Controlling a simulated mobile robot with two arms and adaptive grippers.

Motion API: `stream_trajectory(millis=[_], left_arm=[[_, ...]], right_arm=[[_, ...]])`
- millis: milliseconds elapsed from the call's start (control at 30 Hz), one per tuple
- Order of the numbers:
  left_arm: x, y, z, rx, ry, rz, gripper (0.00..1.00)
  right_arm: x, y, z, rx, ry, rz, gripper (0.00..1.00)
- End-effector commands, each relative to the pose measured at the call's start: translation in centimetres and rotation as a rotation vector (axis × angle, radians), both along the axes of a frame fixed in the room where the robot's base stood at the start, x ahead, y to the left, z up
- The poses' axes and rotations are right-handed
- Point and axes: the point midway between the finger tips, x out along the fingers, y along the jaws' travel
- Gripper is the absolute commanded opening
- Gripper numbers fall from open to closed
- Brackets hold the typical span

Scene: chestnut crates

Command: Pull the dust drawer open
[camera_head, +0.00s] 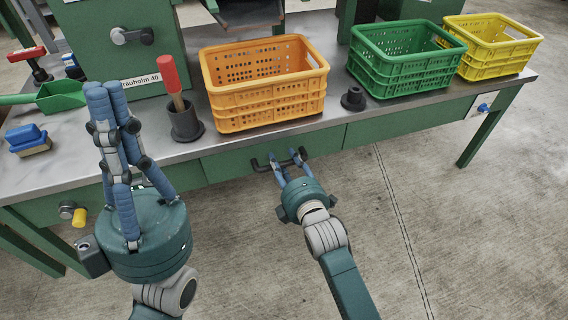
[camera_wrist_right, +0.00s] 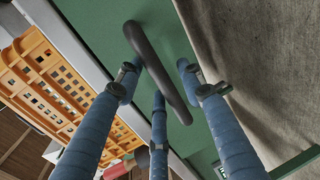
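The dust drawer (camera_head: 225,165) is a green front under the metal bench top, and it looks flush with the bench front. Its black bar handle (camera_head: 262,163) also shows in the right wrist view (camera_wrist_right: 158,65). My right gripper (camera_head: 285,158) is at the handle, with its blue fingers apart on either side of the bar. In the right wrist view the fingers (camera_wrist_right: 160,75) do not look closed on it. My left gripper (camera_head: 103,88) is raised in front of the bench at the left, fingers pointing up and close together, holding nothing visible.
On the bench top (camera_head: 330,100) stand an orange crate (camera_head: 268,112), a green crate (camera_head: 410,80), a yellow crate (camera_head: 500,65) and a dark cup (camera_head: 187,130) with a red-handled tool (camera_head: 170,75). A green scoop (camera_head: 62,97) and blue brush (camera_head: 25,135) lie left. The floor in front is clear.

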Motion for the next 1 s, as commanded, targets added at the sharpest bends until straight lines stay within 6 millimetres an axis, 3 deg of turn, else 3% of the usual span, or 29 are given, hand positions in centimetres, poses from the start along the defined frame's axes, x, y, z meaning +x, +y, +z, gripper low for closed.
stream_trajectory(millis=[333,533,867,1000], left_arm=[[-0.4,0.1,0.1,-0.005,-0.016,-0.001,0.0],[-0.4,0.1,0.0,-0.005,-0.015,-0.001,0.0],[0.0,0.0,0.1,0.0,0.0,-0.001,0.0],[2.4,-0.5,-0.2,0.033,0.103,0.007,0.0]], right_arm=[[0.1,0.1,-0.1,0.0,0.001,0.0,0.38],[0.1,0.1,-0.1,0.0,0.001,0.0,0.0],[-0.1,0.0,-0.1,-0.001,0.003,0.0,0.0],[-0.6,-0.2,0.0,-0.001,0.003,0.001,0.0]])
